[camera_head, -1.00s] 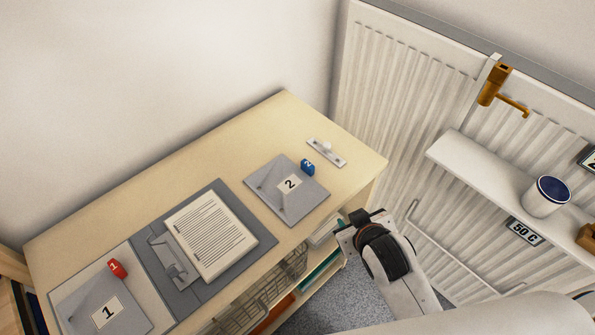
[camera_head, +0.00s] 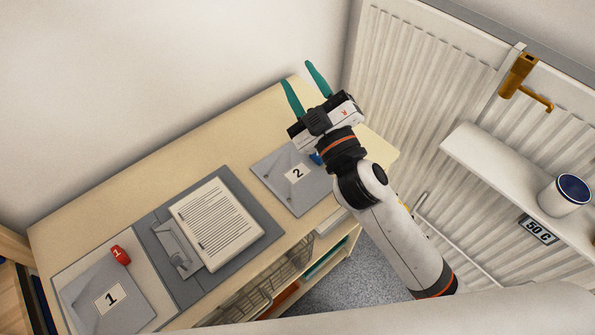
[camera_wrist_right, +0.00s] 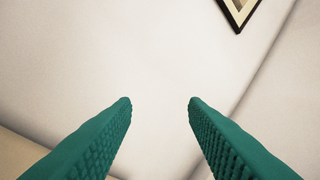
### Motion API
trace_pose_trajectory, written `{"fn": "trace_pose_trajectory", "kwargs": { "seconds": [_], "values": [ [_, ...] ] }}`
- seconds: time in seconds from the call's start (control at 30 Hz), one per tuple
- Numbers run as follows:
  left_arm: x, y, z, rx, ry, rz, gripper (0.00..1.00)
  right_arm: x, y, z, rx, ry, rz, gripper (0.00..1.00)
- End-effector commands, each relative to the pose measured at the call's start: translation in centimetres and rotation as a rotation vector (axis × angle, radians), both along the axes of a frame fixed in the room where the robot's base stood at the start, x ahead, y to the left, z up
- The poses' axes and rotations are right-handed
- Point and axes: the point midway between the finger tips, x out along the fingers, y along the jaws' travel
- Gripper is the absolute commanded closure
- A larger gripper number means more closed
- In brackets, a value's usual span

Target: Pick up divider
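No thing is plainly marked as the divider, and I cannot tell which it is. A flat grey panel labelled 2 (camera_head: 280,190) lies on the wooden cabinet top, its right part behind my arm. A blue tag (camera_head: 316,158) beside it is mostly covered by my arm. A grey panel labelled 1 (camera_head: 125,315) lies at the near left with a red tag (camera_head: 120,255) at its edge. My right gripper (camera_head: 297,76) is over the far right of the cabinet top, its green fingers apart and empty. Its fingers show in the right wrist view (camera_wrist_right: 160,102) against bare wall. My left gripper is out of view.
A grey open binder (camera_head: 255,211) with a printed page (camera_head: 215,228) lies between the panels. A white radiator (camera_head: 410,100) stands at the right, with a shelf (camera_head: 490,165) holding a mug (camera_head: 563,195). A framed print (camera_wrist_right: 238,12) hangs on the wall.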

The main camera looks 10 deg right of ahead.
Motion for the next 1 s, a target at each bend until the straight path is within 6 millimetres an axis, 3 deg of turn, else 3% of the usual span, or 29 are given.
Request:
{"fn": "trace_pose_trajectory", "kwargs": {
  "seconds": [0.03,0.1,0.2,0.33,0.47,0.57,0.67,0.73,0.9,1.0],
  "values": [
    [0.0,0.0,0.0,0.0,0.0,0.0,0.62,-0.2,2.4,2.5,-0.066,-0.139,0.083,0.6],
    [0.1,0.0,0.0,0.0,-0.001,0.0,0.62,-1.4,5.8,4.8,-0.165,-0.315,0.207,0.6],
    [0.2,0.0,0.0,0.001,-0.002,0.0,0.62,-3.8,10.4,6.2,-0.333,-0.54,0.396,0.6],
    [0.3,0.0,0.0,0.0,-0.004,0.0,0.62,-6.9,14.8,4.7,-0.603,-0.776,0.658,0.6],
    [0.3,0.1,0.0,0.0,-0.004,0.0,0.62,-8.4,16.4,0.3,-0.933,-0.924,0.925,0.6],
    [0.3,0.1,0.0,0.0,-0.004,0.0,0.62,-7.9,15.3,-3.8,-1.221,-0.962,1.124,0.6],
    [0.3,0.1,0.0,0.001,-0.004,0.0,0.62,-5.9,12.0,-7.4,-1.533,-0.914,1.307,0.6],
    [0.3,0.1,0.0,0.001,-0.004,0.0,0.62,-3.9,8.7,-9.1,-1.748,-0.828,1.416,0.6],
    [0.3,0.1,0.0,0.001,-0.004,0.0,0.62,0.2,0.5,-9.6,-2.146,-0.537,1.577,0.6],
    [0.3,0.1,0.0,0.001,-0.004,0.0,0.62,1.5,-2.6,-9.0,-2.271,-0.394,1.617,0.6]
  ]
}}
